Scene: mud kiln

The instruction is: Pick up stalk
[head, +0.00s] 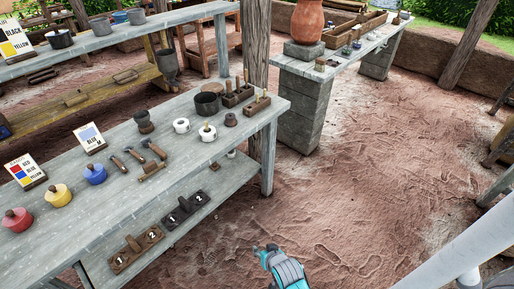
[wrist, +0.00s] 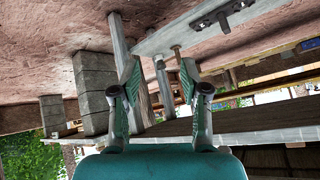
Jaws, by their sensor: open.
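I cannot make out a stalk for sure in either view. My gripper (head: 268,249) is low over the bare earth floor, in front of the near workbench's right end, with nothing seen in it. In the wrist view my gripper (wrist: 160,72) has its two fingers apart, with empty space between them. Behind the fingers are bench legs and thin posts, seen upside down. The near workbench (head: 105,190) holds a red pot (head: 17,220), a yellow pot (head: 58,196), a blue pot (head: 95,174), white pots (head: 181,126) and several small hand tools (head: 152,150).
The lower shelf holds dark numbered boards (head: 136,250). Wooden blocks with upright handles (head: 238,95) stand at the bench's far end. A stone-legged table (head: 302,108) with a large clay jar (head: 308,22) stands behind. Open earth floor (head: 370,170) lies to the right.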

